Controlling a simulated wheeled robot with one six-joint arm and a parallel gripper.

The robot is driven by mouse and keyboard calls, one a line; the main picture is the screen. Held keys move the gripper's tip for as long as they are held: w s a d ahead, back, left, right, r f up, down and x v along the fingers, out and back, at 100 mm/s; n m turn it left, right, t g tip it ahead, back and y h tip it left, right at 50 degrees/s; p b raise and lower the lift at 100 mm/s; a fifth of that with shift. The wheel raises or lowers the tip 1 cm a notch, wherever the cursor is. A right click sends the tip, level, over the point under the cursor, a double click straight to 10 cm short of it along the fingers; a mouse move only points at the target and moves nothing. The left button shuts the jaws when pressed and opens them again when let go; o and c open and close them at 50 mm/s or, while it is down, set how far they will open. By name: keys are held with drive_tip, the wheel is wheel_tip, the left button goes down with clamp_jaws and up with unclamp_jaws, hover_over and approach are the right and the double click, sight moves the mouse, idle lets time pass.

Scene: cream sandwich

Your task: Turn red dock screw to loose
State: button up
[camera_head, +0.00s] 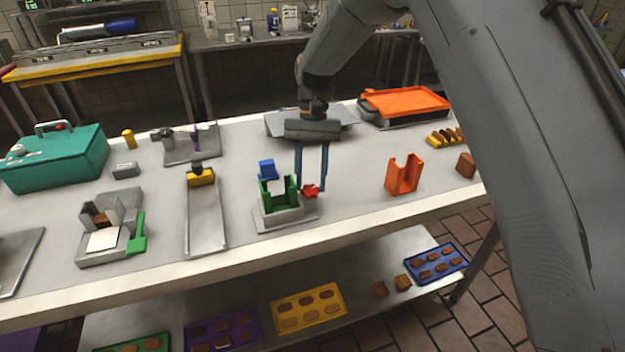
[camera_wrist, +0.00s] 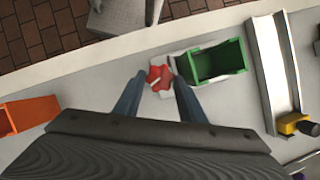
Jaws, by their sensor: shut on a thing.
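The red dock screw (camera_head: 311,190) is a small star-shaped knob at the right side of the green dock (camera_head: 272,192), which stands on a grey base (camera_head: 290,219). My gripper (camera_head: 311,188) reaches down from above, with its two blue fingers on either side of the screw. In the wrist view, the red screw (camera_wrist: 158,77) lies between the fingertips (camera_wrist: 155,75), on a pale plate beside the green dock (camera_wrist: 218,62). The fingers are shut on the screw. A white mark crosses part of the knob.
A blue block (camera_head: 267,169) sits just behind the green dock. An orange holder (camera_head: 404,174) stands to the right, and a grey chute with a yellow block (camera_head: 201,177) to the left. The counter between dock and orange holder is clear.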

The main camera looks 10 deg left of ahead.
drive_tip(key=shift+a+n+h, duration=0.1)
drive_tip(key=shift+n+h, duration=0.2)
drive_tip(key=shift+n, duration=0.5)
drive_tip(key=o, duration=1)
drive_tip(key=shift+o, duration=0.2)
drive_tip(key=shift+s+f, duration=0.1)
